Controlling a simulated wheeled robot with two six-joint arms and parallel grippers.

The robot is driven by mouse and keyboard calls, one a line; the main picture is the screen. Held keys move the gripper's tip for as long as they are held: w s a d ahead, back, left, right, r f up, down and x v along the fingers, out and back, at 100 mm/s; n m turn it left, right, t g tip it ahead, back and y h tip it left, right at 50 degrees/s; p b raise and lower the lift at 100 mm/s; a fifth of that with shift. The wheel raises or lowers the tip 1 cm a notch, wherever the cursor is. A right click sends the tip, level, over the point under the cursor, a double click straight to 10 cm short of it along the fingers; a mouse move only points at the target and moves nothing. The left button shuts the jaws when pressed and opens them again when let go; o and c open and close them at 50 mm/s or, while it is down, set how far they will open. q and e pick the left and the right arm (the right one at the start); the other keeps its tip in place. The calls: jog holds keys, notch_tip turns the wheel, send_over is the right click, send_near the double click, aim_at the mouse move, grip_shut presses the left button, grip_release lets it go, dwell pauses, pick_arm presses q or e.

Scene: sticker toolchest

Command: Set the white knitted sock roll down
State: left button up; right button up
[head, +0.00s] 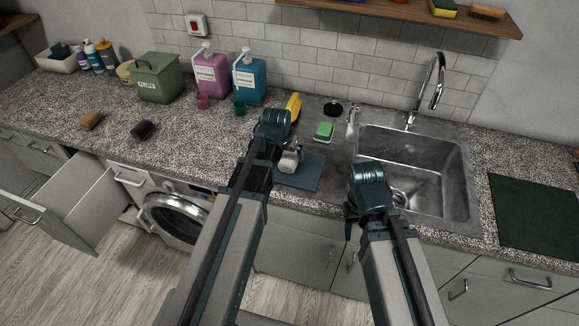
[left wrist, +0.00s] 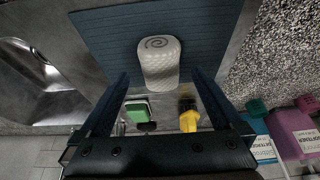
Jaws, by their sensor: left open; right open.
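The white knitted sock roll (left wrist: 158,60) has a spiral on its end and rests on a blue mat (left wrist: 100,35). In the head view the sock roll (head: 289,161) is partly hidden behind my left gripper, on the blue mat (head: 303,173) beside the sink. My left gripper (left wrist: 160,95) is open, with its fingers on either side of the roll and apart from it in the wrist view. My right gripper (head: 372,178) is open above the sink's front left edge; its fingertips are hard to see.
The sink (head: 440,190) is right of the mat. A green sponge (head: 323,130) and a yellow item (head: 294,104) lie behind it. Pink (head: 209,76) and blue (head: 249,78) bottles stand at the back. A drawer (head: 95,200) is open at left. The counter's left middle is mostly clear.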

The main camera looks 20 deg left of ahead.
aim_at(288, 157)
pick_arm(q)
jog(key=shift+b+x, duration=2.35)
jog(key=shift+x, duration=0.35)
jog(key=shift+w+r, duration=0.1)
jog(key=shift+w, duration=0.05)
jog(key=c, duration=1.4)
jog(key=shift+c, duration=0.2)
jog(key=shift+r, duration=0.15)
